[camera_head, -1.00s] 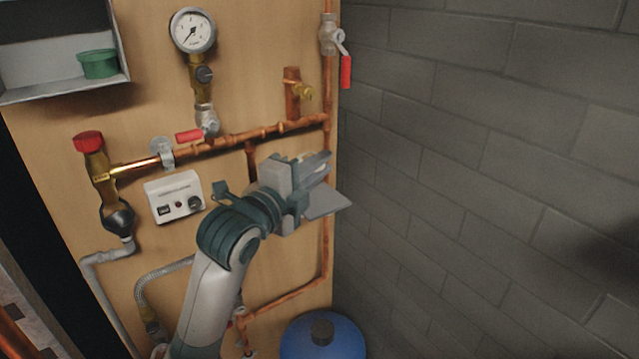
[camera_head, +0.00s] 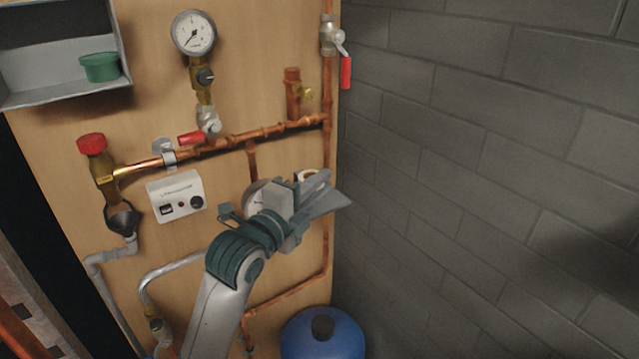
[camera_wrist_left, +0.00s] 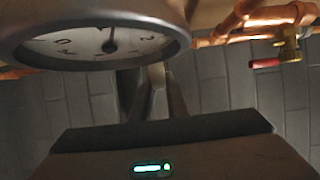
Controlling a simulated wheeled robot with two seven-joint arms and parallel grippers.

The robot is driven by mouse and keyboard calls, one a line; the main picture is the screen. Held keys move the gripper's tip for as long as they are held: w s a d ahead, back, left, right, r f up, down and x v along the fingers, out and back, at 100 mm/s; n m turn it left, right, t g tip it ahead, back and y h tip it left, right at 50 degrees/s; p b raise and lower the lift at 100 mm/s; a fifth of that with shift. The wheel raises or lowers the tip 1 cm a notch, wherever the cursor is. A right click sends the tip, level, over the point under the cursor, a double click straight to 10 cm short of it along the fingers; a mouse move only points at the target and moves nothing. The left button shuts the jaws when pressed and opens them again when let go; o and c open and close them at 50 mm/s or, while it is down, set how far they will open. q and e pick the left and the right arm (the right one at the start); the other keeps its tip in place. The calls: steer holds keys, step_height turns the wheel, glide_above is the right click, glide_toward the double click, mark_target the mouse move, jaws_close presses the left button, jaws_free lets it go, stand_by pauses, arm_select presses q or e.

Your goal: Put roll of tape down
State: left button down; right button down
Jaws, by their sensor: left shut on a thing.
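My left gripper (camera_head: 322,194) is in front of the wooden board near its right edge, its fingers pointing right and slightly up. It is shut. A cream ring (camera_head: 307,174), which looks like the roll of tape, shows just behind the upper finger; most of it is hidden. In the left wrist view the fingers (camera_wrist_left: 156,95) are close together with a narrow pale piece between them. I cannot make out the roll's full shape there. My right gripper is in neither view.
A round gauge (camera_head: 257,197) is close behind my left gripper; it fills the top of the wrist view (camera_wrist_left: 95,40). Copper pipes (camera_head: 255,133) cross the board. A grey shelf (camera_head: 65,95) holds a green round thing (camera_head: 100,67). A blue tank (camera_head: 322,335) stands below. A brick wall (camera_head: 480,180) is right.

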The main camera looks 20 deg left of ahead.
arm_select(q)
steer(key=shift+f, duration=0.5)
steer(key=c, duration=2)
jaws_free()
steer(key=shift+f, duration=0.1)
